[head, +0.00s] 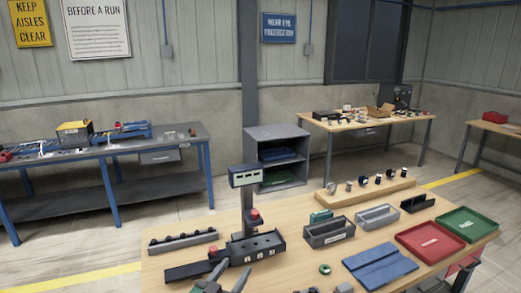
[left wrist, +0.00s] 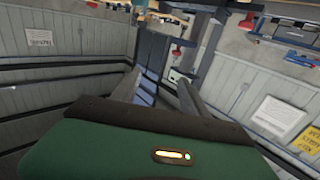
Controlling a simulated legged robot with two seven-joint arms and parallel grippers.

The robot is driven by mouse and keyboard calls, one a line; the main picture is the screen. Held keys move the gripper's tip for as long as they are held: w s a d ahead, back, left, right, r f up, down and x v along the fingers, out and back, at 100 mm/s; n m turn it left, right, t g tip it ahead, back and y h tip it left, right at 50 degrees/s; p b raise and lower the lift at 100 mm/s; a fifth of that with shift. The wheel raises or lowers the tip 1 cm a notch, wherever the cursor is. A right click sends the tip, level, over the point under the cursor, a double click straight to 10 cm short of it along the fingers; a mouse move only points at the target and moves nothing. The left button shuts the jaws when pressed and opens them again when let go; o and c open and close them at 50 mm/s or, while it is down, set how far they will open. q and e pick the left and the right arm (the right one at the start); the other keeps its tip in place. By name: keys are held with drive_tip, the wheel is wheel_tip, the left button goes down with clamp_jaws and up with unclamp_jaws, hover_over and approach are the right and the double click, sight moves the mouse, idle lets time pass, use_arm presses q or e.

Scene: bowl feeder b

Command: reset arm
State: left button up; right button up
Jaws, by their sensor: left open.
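My left gripper (head: 231,270) shows at the bottom edge of the head view, its two fingers spread apart with nothing between them. It is in front of the dark device (head: 262,247) with red buttons and a display on a post. In the left wrist view the two fingers (left wrist: 157,88) are also apart and empty, beyond my green wrist housing; the room appears upside down there. My right gripper is not recognisable in either view.
A blue-framed bench (head: 100,150) stands behind left.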

use_arm(q)
drive_tip(key=s+a+f+g+y, duration=0.1)
drive_tip(key=f, duration=0.1)
drive_tip(key=s+a+f+g+y, duration=0.1)
drive_tip(key=a, duration=0.1)
drive_tip(key=s+a+f+n+g+y, duration=0.1)
drive_tip(key=f, duration=0.1)
drive_tip(key=shift+s+a+f+g, duration=0.15)
drive_tip(key=shift+a+f+g, duration=0.2)
drive_tip(key=shift+g, duration=0.05)
drive_tip(key=s+a+f+n+g+y, duration=0.1)
drive_tip(key=s+a+f+g, duration=0.1)
drive_tip(key=s, duration=0.6)
drive_tip(key=s+a+f+n+g+y, duration=0.1)
drive_tip(key=s+a+f+g, duration=0.2)
drive_tip(key=s, duration=0.5)
drive_tip(key=s+a+f+n+g+y, duration=0.1)
drive_tip(key=s+a+f+g+y, duration=0.1)
drive_tip(key=s+g, duration=0.3)
drive_tip(key=s+a+f, duration=0.1)
drive_tip(key=s, duration=0.3)
drive_tip(key=shift+n, duration=0.3)
use_arm(e)
drive_tip(key=shift+r, duration=0.1)
